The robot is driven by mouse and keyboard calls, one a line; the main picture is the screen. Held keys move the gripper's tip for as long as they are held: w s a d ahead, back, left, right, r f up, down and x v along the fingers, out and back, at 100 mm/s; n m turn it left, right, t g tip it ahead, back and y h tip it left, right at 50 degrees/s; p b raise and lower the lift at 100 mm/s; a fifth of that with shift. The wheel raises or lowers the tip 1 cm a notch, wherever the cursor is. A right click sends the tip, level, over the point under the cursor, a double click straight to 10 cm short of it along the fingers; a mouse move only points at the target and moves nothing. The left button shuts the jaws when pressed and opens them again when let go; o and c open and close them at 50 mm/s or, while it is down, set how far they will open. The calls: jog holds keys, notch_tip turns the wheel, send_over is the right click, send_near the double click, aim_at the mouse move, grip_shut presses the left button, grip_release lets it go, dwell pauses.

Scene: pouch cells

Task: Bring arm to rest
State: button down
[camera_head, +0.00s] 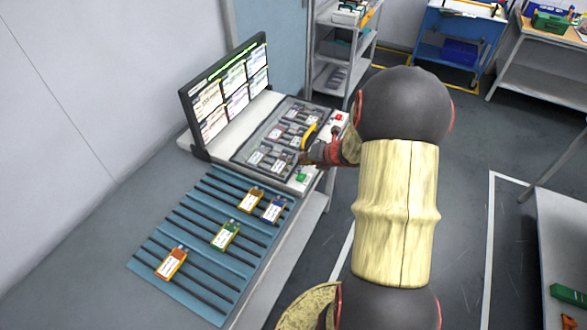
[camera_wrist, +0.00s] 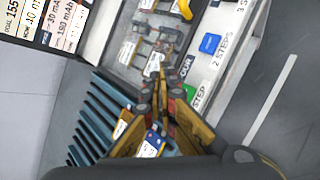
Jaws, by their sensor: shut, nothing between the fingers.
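My arm comes in from the right in the head view. My gripper (camera_head: 308,158) is above the front edge of the test station (camera_head: 222,143), close to its clear-covered bay (camera_head: 270,140). In the wrist view my gripper (camera_wrist: 168,75) has its fingers together, with nothing seen between them. Pouch cells lie on the blue ribbed rack (camera_head: 185,290): an amber one (camera_head: 250,200), a blue one (camera_head: 274,210), a green one (camera_head: 226,236) and an orange one (camera_head: 171,263). More cells sit in the bay. My gripper's exact height above the station cannot be told.
A screen (camera_head: 228,88) stands at the station's back. A yellow handle (camera_head: 309,134), a red button (camera_head: 338,117) and a green button (camera_head: 302,177) are close to my gripper. A grey shelf (camera_head: 345,50) stands behind. Open floor (camera_head: 470,140) lies to the right.

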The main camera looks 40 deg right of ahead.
dwell(0.3)
jog(key=shift+a+n, duration=0.1)
jog(key=shift+n, duration=0.5)
jog(key=s+a+r+n+g+y, duration=0.25)
jog(key=s+a+n, duration=0.25)
jog(key=a+n, duration=0.6)
jog(key=s+a+r+n+g+y, duration=0.3)
jog(key=s+a+n, duration=0.4)
jog(key=n, duration=0.8)
jog(key=s+a+r+n+t+h, duration=0.1)
jog(key=s+a+r+n+h, duration=0.1)
jog(key=s+a+r+n, duration=0.2)
jog(key=s+a+r+n+t+h, duration=0.1)
jog(key=s+a+r+n+h, duration=0.2)
jog(key=a+r+n, duration=0.6)
notch_tip(320, 180, up, 5)
jog(key=s+n, duration=0.2)
jog(key=n, duration=0.3)
jog(key=shift+a+r, duration=0.2)
jog(key=shift+a, duration=0.2)
